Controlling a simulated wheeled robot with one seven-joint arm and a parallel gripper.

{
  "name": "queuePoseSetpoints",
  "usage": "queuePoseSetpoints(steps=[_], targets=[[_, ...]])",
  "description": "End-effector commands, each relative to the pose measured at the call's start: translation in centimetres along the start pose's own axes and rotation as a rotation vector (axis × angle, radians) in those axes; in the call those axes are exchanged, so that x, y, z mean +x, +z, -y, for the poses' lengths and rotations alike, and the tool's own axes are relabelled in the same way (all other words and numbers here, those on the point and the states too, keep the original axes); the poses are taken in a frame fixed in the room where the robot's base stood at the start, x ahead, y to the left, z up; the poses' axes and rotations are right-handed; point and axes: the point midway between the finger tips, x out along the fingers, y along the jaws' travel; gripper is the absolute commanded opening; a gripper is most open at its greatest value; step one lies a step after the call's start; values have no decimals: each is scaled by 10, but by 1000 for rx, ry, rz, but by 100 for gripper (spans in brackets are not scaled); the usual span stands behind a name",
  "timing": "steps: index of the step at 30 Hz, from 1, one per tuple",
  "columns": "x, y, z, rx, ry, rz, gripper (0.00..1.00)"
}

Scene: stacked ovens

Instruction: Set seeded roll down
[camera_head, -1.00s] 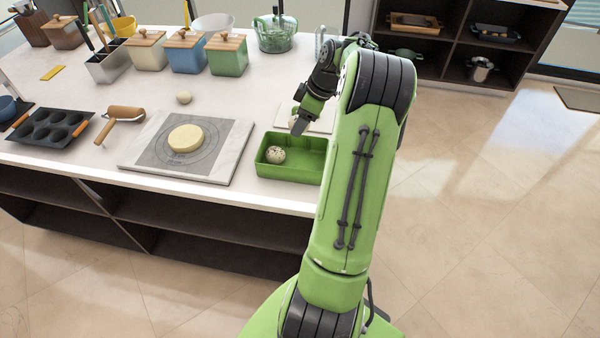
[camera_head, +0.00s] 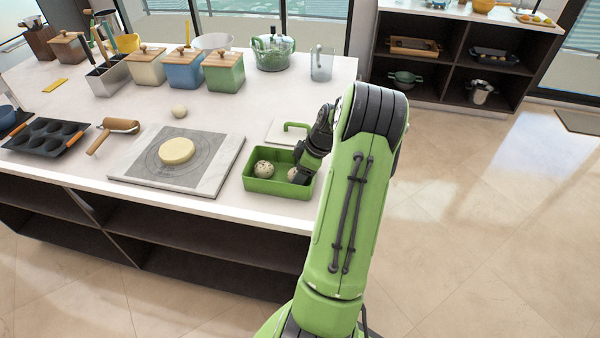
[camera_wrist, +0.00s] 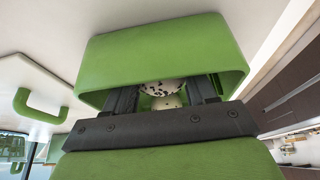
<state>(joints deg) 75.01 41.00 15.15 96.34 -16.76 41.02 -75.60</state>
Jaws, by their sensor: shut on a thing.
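My gripper (camera_head: 302,178) reaches down into the right part of the green tray (camera_head: 268,188). It is shut on a pale seeded roll (camera_head: 292,174) with dark specks. In the wrist view the seeded roll (camera_wrist: 163,87) shows between the two dark fingers of my gripper (camera_wrist: 164,92), inside the walls of the green tray (camera_wrist: 150,55). I cannot tell whether the roll touches the tray floor. A second speckled roll (camera_head: 263,169) lies in the left part of the tray, apart from the held one.
A marble board (camera_head: 215,178) with a round of dough (camera_head: 177,151) lies left of the tray. A white lid with a green handle (camera_head: 296,127) lies just behind the tray. A plain dough ball (camera_head: 179,111), rolling pin (camera_head: 112,131) and muffin pan (camera_head: 45,138) are further left.

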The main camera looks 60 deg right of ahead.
Motion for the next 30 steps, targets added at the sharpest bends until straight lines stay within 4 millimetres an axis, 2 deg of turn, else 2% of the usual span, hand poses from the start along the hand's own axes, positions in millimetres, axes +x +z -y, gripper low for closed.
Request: queuePoseSetpoints(steps=[3, 4, 9, 16, 19, 30], targets=[[4, 2, 0, 0, 0, 0, 25], [4, 2, 0, 1, 0, 0, 57], [3, 2, 0, 1, -2, 0, 81], [2, 1, 1, 2, -3, 1, 81], [-7, 0, 0, 2, 0, 1, 81], [-102, 0, -1, 1, 3, 0, 81]])
